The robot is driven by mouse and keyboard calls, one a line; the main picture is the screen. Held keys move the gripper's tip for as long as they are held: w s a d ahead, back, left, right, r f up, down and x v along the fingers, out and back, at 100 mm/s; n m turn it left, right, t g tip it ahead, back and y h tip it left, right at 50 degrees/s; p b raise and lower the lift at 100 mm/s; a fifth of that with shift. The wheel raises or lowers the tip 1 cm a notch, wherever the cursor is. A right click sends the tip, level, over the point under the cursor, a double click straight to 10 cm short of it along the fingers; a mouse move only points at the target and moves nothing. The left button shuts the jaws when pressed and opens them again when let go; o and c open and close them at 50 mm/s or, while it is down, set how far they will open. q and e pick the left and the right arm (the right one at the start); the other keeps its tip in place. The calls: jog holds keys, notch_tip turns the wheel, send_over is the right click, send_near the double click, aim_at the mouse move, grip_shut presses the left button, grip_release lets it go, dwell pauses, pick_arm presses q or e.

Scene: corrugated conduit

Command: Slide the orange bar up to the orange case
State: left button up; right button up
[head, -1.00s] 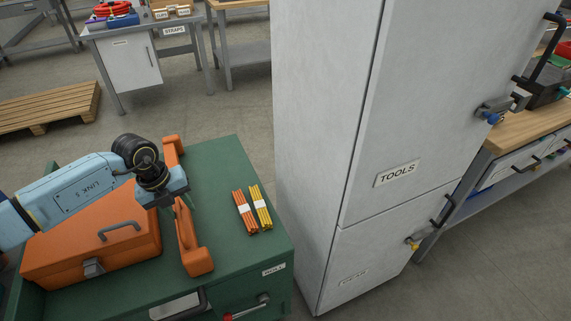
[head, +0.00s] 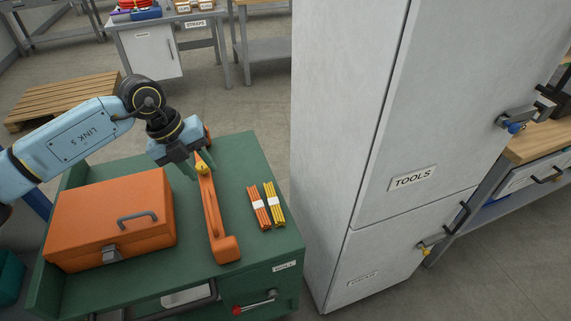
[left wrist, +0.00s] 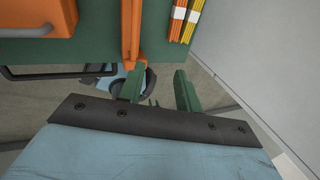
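The orange bar (head: 212,215), a long handle-like piece with thick ends, lies on the green cabinet top to the right of the orange case (head: 110,222), with a green gap between them. The bar also shows in the left wrist view (left wrist: 131,28), and so does a part of the case (left wrist: 62,18). My left gripper (head: 200,172) is over the far part of the bar and hides some of it. Its green fingers are apart, with nothing seen held between them in the left wrist view (left wrist: 157,82). Whether they touch the bar cannot be told. My right gripper is not in view.
Orange and yellow stick bundles (head: 266,206) lie on the green cabinet top (head: 240,160) right of the bar. A tall grey TOOLS cabinet (head: 345,150) stands close on the right. A pallet (head: 62,100) lies on the floor behind.

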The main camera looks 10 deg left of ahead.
pick_arm(q)
jog(key=s+d+r+t+h, duration=0.1)
jog(key=d+r+h, duration=0.2)
jog(key=d, duration=0.7)
jog(key=s+d+r+t+h, duration=0.1)
jog(key=d+r+h, duration=0.2)
jog(key=d+h, duration=0.5)
jog(key=shift+s+d+m+t, duration=0.3)
jog(key=shift+d+t, duration=0.1)
jog(key=shift+d, duration=0.5)
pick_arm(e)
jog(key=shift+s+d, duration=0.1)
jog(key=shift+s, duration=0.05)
pick_arm(q)
jog(key=n+g+y+p, duration=0.1)
jog(key=g+y+p, duration=0.25)
jog(key=y, duration=0.95)
send_near(208, 203)
jog(key=shift+t, duration=0.25)
jog(key=f, duration=0.5)
jog(key=d+f, duration=0.1)
jog(key=f, duration=0.2)
jog(key=shift+w+b, duration=0.2)
jog(key=shift+b, duration=0.2)
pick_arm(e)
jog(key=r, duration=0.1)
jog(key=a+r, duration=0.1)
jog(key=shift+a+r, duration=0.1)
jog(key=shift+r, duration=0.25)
